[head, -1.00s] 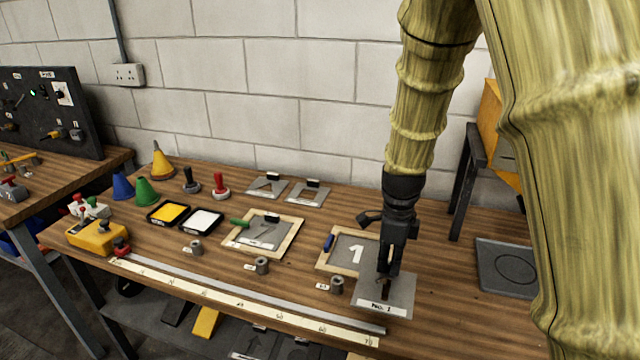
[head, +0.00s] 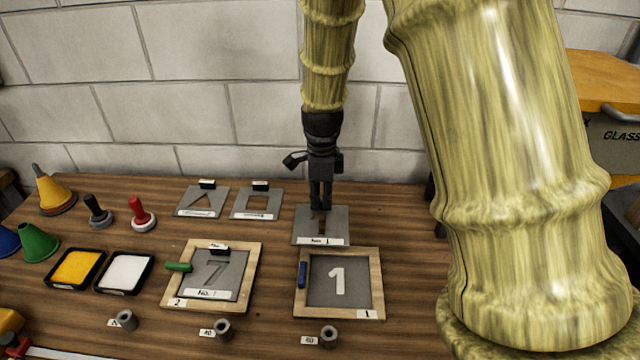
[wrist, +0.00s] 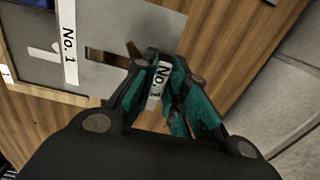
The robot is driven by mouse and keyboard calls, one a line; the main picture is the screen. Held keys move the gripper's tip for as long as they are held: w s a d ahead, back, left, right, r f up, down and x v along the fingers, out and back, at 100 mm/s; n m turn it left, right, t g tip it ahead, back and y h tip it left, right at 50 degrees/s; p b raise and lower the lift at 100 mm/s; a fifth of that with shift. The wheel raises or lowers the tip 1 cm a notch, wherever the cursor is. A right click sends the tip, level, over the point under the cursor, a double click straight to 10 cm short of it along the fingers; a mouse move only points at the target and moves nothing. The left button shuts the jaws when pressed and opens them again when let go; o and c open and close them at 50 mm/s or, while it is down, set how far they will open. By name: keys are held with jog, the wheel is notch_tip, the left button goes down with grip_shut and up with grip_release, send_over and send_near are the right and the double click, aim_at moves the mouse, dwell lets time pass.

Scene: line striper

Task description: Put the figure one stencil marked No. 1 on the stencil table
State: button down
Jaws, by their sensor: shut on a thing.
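My gripper (head: 321,208) is shut on the upright tab of the No. 1 stencil. The stencil is a grey plate (head: 303,226) with a white label on its front edge. In the head view it shows just behind the wooden frame marked 1 (head: 377,290); I cannot tell how far above the wood it is. The wrist view shows the stencil plate (wrist: 110,22) with its slot, and the fingers (wrist: 165,85) around a tab labelled No. 1. The wooden tabletop (head: 400,225) lies below; no sign names it the stencil table.
A frame marked 2 (head: 254,277) holds a No. 7 stencil (head: 230,281). Two more stencils (head: 190,204) (head: 272,205) lie at the back. Red (head: 142,217) and dark (head: 97,214) stampers, paint trays (head: 125,272) and cones (head: 42,240) stand left. Bare wood lies right of the held stencil.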

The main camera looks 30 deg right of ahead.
jog(key=p, duration=0.3)
send_over(344, 194)
jog(key=shift+a+f, duration=0.15)
jog(key=shift+f, duration=0.55)
jog(key=shift+w+d+f, duration=0.2)
jog(key=shift+f, duration=0.05)
jog(key=shift+s+a+f+p, duration=0.1)
jog(key=shift+s+f+p, duration=0.1)
jog(key=shift+f+p, duration=0.25)
notch_tip(344, 194, down, 2)
jog(key=shift+w+f+p, duration=0.15)
jog(key=shift+f+p, duration=0.05)
jog(key=shift+p, duration=0.15)
jog(key=c, duration=1.4)
grip_release()
jog(key=shift+f, duration=0.1)
jog(key=shift+c, duration=0.2)
